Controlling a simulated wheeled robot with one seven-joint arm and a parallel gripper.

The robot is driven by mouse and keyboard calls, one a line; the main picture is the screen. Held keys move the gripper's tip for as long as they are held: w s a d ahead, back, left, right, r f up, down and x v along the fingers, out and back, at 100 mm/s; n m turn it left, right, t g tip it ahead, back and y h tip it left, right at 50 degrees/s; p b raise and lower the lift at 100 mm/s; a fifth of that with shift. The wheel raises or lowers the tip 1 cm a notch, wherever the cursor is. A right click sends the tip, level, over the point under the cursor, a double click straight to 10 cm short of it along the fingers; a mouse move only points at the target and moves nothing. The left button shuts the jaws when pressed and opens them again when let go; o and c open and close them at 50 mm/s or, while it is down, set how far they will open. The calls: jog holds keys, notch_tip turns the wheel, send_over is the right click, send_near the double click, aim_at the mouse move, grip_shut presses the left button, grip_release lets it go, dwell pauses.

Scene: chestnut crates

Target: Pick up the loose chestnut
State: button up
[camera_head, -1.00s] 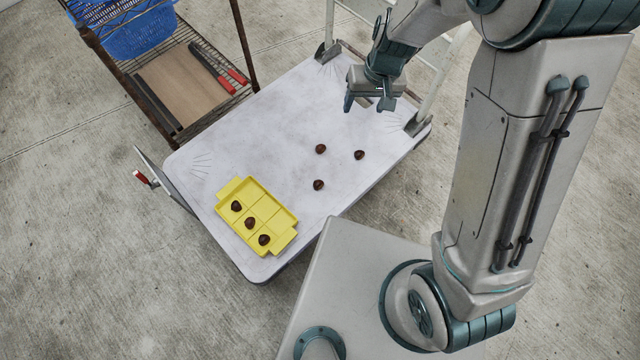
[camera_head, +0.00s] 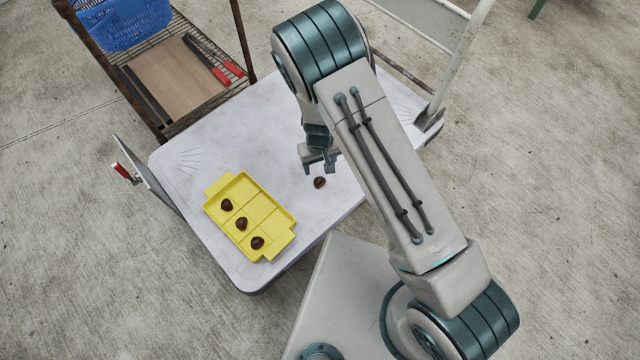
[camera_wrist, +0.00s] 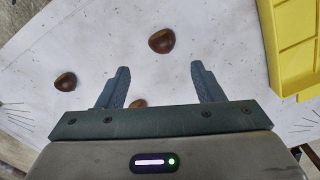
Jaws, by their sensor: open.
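My gripper (camera_head: 318,168) is open and empty above the cart top, left of and behind one loose chestnut (camera_head: 320,183). In the wrist view the gripper (camera_wrist: 161,84) shows its two fingers spread apart. That view shows a chestnut (camera_wrist: 162,40) beyond the fingertips, a second chestnut (camera_wrist: 65,82) to the left, and a third chestnut (camera_wrist: 138,103) between the fingers, partly hidden by the gripper body. In the head view my arm hides the other loose chestnuts. The yellow tray (camera_head: 272,203) holds three chestnuts in its compartments, one being the middle chestnut (camera_head: 241,223).
The white cart top (camera_head: 200,150) is clear behind the tray. A wire rack (camera_head: 195,110) at upper left holds a brown board (camera_head: 165,85), red-handled tools (camera_head: 222,75) and a blue basket (camera_head: 125,25). The tray also shows in the wrist view (camera_wrist: 290,45).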

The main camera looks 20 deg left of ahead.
aim_at(319, 179)
jog(key=f+b, duration=0.1)
jog(key=f, duration=0.1)
jog(key=f+b, duration=0.1)
jog(key=f, duration=0.2)
jog(key=f+b, duration=0.1)
jog(key=f, duration=0.1)
jog(key=shift+s+f, duration=0.25)
jog(key=shift+s, duration=0.1)
jog(key=c, duration=1)
